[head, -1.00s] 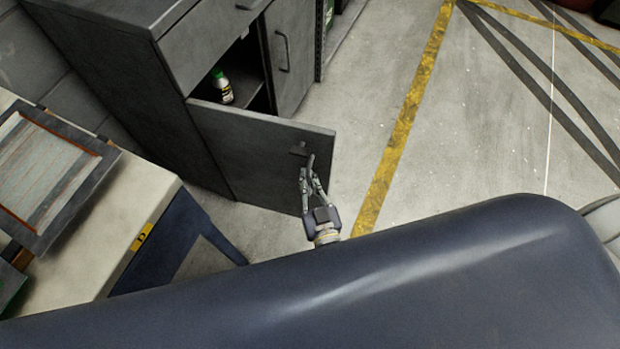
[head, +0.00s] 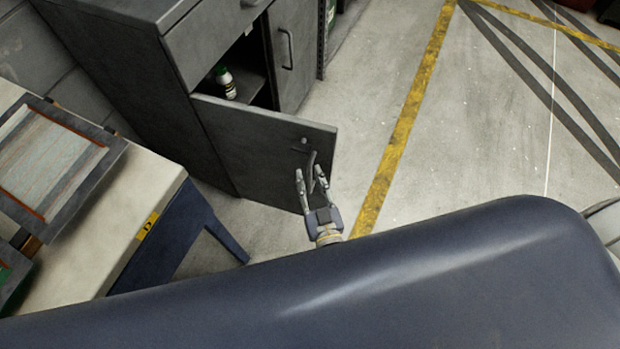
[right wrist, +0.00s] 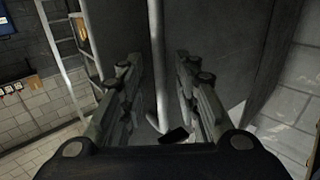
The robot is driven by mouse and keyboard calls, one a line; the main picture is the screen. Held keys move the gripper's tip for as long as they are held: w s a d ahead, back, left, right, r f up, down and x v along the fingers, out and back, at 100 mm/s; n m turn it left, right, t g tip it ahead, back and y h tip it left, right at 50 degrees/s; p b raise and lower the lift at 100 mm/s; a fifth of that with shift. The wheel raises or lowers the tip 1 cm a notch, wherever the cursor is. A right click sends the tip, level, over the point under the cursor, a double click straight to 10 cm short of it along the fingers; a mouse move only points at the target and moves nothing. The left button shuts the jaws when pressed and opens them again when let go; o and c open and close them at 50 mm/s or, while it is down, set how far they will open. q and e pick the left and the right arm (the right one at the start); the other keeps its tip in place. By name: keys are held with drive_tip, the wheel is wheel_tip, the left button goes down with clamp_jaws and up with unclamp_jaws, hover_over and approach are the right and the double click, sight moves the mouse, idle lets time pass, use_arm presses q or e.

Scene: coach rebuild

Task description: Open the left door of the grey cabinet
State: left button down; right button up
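The grey cabinet (head: 115,80) stands at the upper left in the head view. Its left door (head: 240,140) is swung well outward, and the dark inside shows behind it. The door's bar handle (head: 311,158) is near its free edge. My right gripper (head: 309,176) is at this handle with its fingers spread. In the right wrist view the handle (right wrist: 159,50) runs between the two open fingers (right wrist: 158,75), with gaps on both sides. My left gripper is not in view.
A bottle with a green cap (head: 226,84) stands inside the cabinet. The right door (head: 291,60) is shut. A pale-topped table (head: 140,200) with a framed panel (head: 50,165) is at the left. The floor (head: 450,130) to the right is clear.

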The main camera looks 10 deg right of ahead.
drive_tip(key=shift+a, duration=0.15)
drive_tip(key=s, duration=1.2)
drive_tip(key=shift+d, duration=0.2)
